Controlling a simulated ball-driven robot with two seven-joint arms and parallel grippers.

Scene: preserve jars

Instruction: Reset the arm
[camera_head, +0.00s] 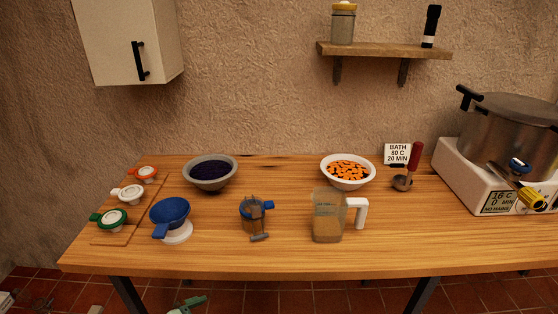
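Neither of my grippers can be made out in the head view, and no arm reaches over the wooden table (285,258). A green and pale piece (187,304) shows at the bottom edge, below the table front. It is cut off, and I cannot tell whether it is part of my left arm. Small pale pieces also show at the lower left corner. No gripper is seen touching anything on the table.
The table holds lids on a board (115,238), a blue funnel (170,210), a dark-filled bowl (211,186), a clasped jar (254,218), a measuring jug (328,228), an orange-filled bowl (348,184), a ladle (402,182) and a large pot (510,135) on a white heater (455,170).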

